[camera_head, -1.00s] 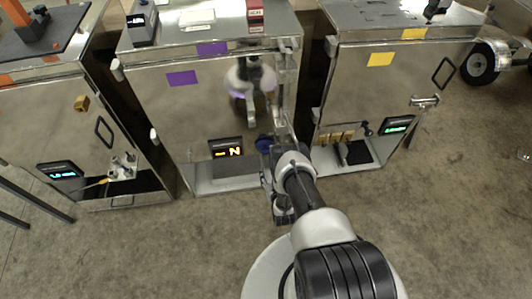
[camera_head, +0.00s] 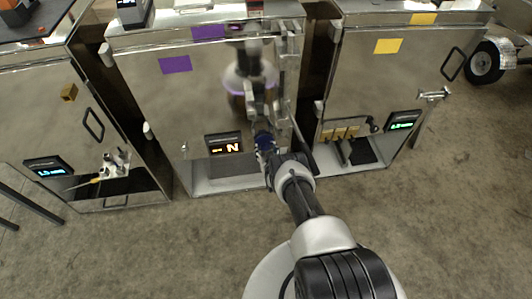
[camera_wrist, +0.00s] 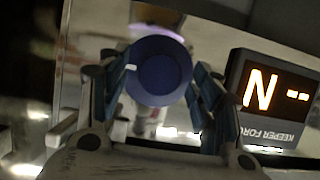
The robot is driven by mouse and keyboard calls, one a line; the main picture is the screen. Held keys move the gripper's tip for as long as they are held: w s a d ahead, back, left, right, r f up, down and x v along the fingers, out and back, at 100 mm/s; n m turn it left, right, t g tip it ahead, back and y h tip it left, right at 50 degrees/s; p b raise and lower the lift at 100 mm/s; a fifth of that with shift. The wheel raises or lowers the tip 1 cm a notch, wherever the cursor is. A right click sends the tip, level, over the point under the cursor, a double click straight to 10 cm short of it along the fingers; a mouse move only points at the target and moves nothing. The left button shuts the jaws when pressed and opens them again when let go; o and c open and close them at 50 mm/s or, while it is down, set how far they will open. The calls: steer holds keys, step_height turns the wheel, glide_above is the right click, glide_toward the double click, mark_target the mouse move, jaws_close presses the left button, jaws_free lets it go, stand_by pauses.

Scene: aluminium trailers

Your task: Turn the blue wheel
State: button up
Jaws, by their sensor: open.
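The blue wheel (camera_wrist: 158,71) faces the wrist camera as a dark blue disc with a small light mark near its left rim. It is on the front of the middle metal trailer (camera_head: 200,110); in the head view the wheel (camera_head: 264,141) is small and partly hidden by my arm. My gripper (camera_wrist: 160,90) is open, with one finger on each side of the wheel. I cannot tell whether the fingers touch its rim. A black display (camera_wrist: 275,100) reading "N --" and marked "KEEPER FORCE" is right of the wheel in the wrist view.
Metal trailers stand close on the left (camera_head: 60,120) and right (camera_head: 390,90) of the middle one, with narrow gaps. Purple labels (camera_head: 174,65) mark the middle front. A vertical metal fitting is close to my wrist. The floor (camera_head: 440,220) in front is clear.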

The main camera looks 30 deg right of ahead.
steer(key=shift+w, duration=0.25)
steer(key=shift+c, duration=0.4)
steer(key=c, duration=1)
steer(key=shift+d, duration=0.1)
steer(key=shift+d+m+t+y, duration=0.1)
steer(key=shift+m+t+y, duration=0.2)
steer(key=shift+m+y, duration=0.5)
steer(key=shift+f+m+t+y, duration=0.1)
steer(key=shift+m+t+y, duration=0.35)
steer(key=shift+m, duration=0.75)
